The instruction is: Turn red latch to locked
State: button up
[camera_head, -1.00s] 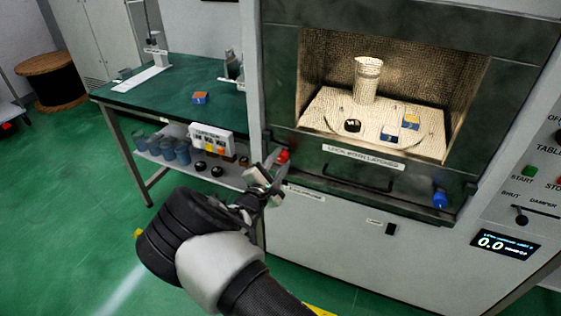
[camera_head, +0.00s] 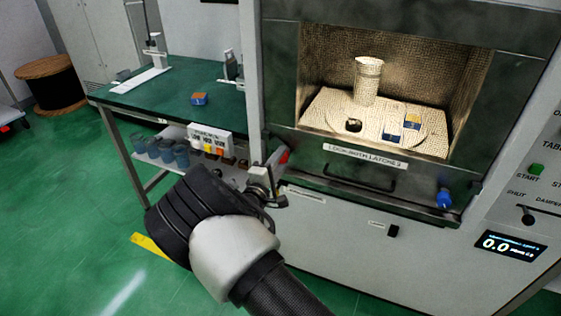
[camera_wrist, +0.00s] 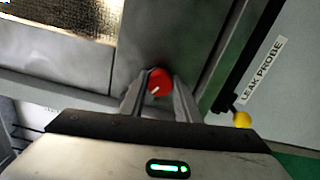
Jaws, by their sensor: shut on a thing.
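The red latch (camera_head: 283,157) sits at the lower left corner of the microwave door. In the wrist view the red latch (camera_wrist: 159,82) is a round knob with a small white mark, between the tips of my gripper's two fingers. My gripper (camera_head: 272,173) reaches it from the lower left, and it also shows in the wrist view (camera_wrist: 160,100). The fingers are shut on the latch. In the head view my wrist and fingers hide part of the latch area. The blue latch (camera_head: 444,198) is at the door's lower right corner, hanging roughly downward.
The door's handle bar (camera_head: 358,178) runs below the label "LOCK BOTH LATCHES" (camera_head: 364,157). A green bench (camera_head: 170,90) with a lower shelf of cups stands to the left. A yellow knob (camera_wrist: 242,119) is near the "LEAK PROBE" label. Control panel (camera_head: 515,220) is at right.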

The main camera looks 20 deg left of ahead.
dwell(0.3)
jog(key=o, duration=1)
jog(key=shift+o, duration=0.2)
jog(key=s+a+p, duration=0.1)
jog(key=s, duration=1.6)
jog(key=shift+s+a, duration=0.2)
